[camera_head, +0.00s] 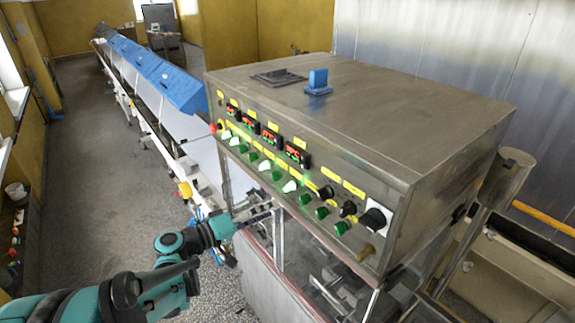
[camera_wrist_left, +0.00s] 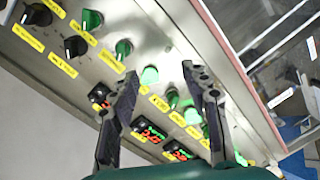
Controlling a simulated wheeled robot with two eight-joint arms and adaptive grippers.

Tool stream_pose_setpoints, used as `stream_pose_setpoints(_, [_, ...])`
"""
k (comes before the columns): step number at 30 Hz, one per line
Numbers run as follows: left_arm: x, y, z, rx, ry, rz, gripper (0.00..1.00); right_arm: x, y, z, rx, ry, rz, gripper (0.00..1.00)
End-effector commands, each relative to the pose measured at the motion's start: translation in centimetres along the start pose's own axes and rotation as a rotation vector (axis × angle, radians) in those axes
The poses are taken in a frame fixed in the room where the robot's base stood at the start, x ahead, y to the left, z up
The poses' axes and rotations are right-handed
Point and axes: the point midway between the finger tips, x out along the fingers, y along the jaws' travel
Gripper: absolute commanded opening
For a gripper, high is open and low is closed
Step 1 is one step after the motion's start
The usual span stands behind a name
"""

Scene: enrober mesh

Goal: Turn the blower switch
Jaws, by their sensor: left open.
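The steel control cabinet (camera_head: 390,130) carries a sloped front panel with rows of green switches (camera_head: 277,175), black knobs (camera_head: 347,209) and yellow labels. The labels are too small to read, so I cannot tell which one is the blower switch. My left gripper (camera_head: 262,212) is in front of the panel's lower edge, below the green switches. In the left wrist view my left gripper (camera_wrist_left: 160,76) is open, its two dark fingers pointing at the panel. A green switch (camera_wrist_left: 149,75) shows between the fingertips; I cannot tell whether they touch it. My right gripper is not in view.
Red digital displays (camera_head: 270,137) sit in the panel's upper row. A blue block (camera_head: 318,80) stands on the cabinet top. A conveyor with blue covers (camera_head: 160,75) runs away at the back left. The grey floor (camera_head: 95,180) on the left is clear.

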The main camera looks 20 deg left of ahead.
Motion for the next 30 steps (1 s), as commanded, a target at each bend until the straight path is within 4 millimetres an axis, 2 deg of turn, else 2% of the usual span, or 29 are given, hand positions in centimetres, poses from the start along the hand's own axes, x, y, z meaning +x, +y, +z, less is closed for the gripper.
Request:
stream_pose_setpoints(1, [-0.4,1.1,-1.5,-0.002,0.021,0.023,0.47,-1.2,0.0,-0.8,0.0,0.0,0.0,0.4])
stream_pose_setpoints(6, [-0.7,1.8,-3.0,-0.004,0.055,0.067,0.47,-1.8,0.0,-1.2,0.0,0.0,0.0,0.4])
stream_pose_setpoints(8, [-0.2,1.8,-3.0,-0.004,0.056,0.07,0.47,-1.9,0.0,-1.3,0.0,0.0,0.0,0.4])
stream_pose_setpoints(15, [3.6,2.1,-3.1,-0.004,0.052,0.071,0.47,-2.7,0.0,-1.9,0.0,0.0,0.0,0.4])
stream_pose_setpoints(21, [6.2,2.2,-3.3,-0.004,0.054,0.069,0.47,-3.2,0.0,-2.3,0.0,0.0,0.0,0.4])
stream_pose_setpoints(30, [6.9,2.1,-3.3,-0.005,0.056,0.068,0.47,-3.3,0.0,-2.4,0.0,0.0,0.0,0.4])
